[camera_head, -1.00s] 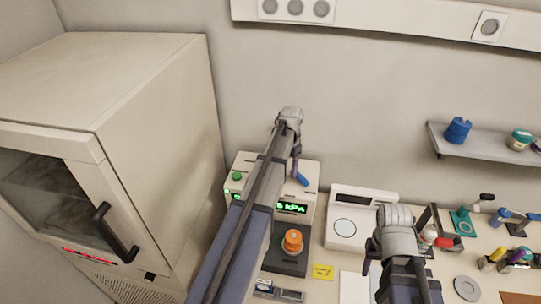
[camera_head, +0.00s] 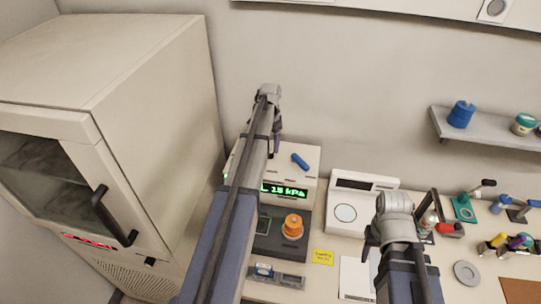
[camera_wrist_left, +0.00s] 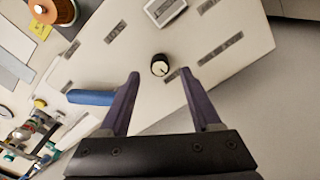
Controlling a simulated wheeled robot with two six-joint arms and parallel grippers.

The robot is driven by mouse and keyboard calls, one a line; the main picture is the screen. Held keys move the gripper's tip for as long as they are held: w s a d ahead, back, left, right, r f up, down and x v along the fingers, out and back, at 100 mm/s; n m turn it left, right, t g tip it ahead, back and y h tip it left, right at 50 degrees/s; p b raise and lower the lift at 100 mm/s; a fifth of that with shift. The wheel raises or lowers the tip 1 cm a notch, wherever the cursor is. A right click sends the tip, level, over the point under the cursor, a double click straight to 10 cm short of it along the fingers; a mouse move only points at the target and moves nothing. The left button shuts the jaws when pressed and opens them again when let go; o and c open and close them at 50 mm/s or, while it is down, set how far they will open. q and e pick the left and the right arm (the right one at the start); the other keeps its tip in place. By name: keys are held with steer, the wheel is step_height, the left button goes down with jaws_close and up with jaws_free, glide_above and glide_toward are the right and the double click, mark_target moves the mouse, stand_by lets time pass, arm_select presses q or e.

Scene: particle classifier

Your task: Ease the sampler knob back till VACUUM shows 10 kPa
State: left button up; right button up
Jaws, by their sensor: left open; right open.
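The cream sampler box (camera_head: 312,172) has a green display (camera_head: 285,189) that appears to read 15 kPa, its left end covered by my left arm. My left gripper (camera_head: 275,148) is over the box top, pointing down. In the left wrist view it is open and empty (camera_wrist_left: 159,74). A small black-and-white knob (camera_wrist_left: 160,65) on the box top shows between its fingertips, and I cannot see contact. The head view hides this knob. My right gripper (camera_head: 372,238) hangs to the right of the box, over the bench; its fingers are partly hidden.
A blue tube (camera_head: 300,161) sticks out of the box top beside my left gripper (camera_wrist_left: 92,97). An orange-capped part (camera_head: 293,226) stands on a dark base in front. A white instrument (camera_head: 350,205) stands right of the box; a large cabinet (camera_head: 165,100) stands left.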

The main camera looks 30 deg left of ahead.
mark_target(271, 152)
arm_select(q)
steer(key=shift+f+b, duration=1.4)
steer(key=shift+f, duration=0.5)
jaws_close()
